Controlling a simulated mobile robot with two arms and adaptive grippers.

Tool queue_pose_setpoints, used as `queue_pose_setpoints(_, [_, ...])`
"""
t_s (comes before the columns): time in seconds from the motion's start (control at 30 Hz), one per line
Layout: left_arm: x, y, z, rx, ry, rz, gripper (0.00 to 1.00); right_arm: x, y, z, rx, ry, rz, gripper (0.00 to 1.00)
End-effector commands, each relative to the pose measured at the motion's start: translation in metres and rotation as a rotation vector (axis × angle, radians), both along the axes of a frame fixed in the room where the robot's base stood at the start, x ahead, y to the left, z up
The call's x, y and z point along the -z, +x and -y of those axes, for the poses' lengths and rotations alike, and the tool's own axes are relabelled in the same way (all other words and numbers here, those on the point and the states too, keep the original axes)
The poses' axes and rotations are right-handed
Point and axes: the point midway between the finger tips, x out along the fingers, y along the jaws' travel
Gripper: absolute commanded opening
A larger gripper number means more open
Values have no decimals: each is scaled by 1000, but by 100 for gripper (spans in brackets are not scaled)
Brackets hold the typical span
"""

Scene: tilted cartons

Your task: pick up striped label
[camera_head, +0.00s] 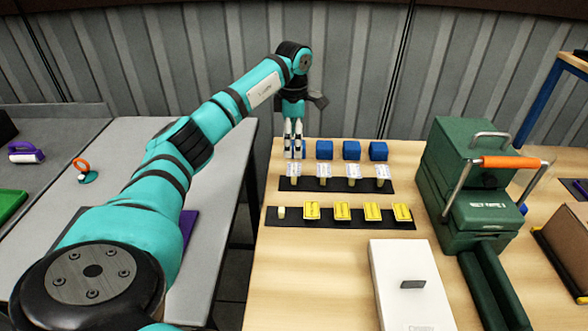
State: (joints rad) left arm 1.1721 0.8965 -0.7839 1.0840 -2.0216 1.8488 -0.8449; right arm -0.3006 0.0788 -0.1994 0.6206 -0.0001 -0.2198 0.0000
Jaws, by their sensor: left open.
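Several small white labels with grey markings stand in a row on a dark strip (338,186); the leftmost white label (294,170) is just in front of my left gripper. Several yellow labels with dark markings, such as this yellow label (312,211), stand on a nearer dark strip (300,224). At this size I cannot tell for sure which markings are stripes. My left gripper (294,154) points down at the left end of the row of blue blocks (351,150), open, with no label seen between its fingers. My right gripper is out of view.
A green machine with an orange handle (510,162) stands on the right of the wooden table. A white box (412,290) lies in front. The grey table (222,160) at left is separated by a gap. A small pale block (282,212) stands left of the yellow labels.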

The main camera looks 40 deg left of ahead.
Motion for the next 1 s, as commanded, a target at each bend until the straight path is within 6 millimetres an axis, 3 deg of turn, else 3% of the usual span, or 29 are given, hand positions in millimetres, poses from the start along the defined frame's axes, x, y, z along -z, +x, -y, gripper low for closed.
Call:
queue_pose_setpoints(0.1, [20,0,0,1,0,-3,85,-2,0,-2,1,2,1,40])
queue_pose_setpoints(0.37, [38,1,-1,0,-1,-2,85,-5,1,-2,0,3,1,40])
queue_pose_setpoints(0.63, [76,5,-3,0,-1,-1,85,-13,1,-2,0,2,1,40])
queue_pose_setpoints(1.0, [84,5,-4,1,0,0,85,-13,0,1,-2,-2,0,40])
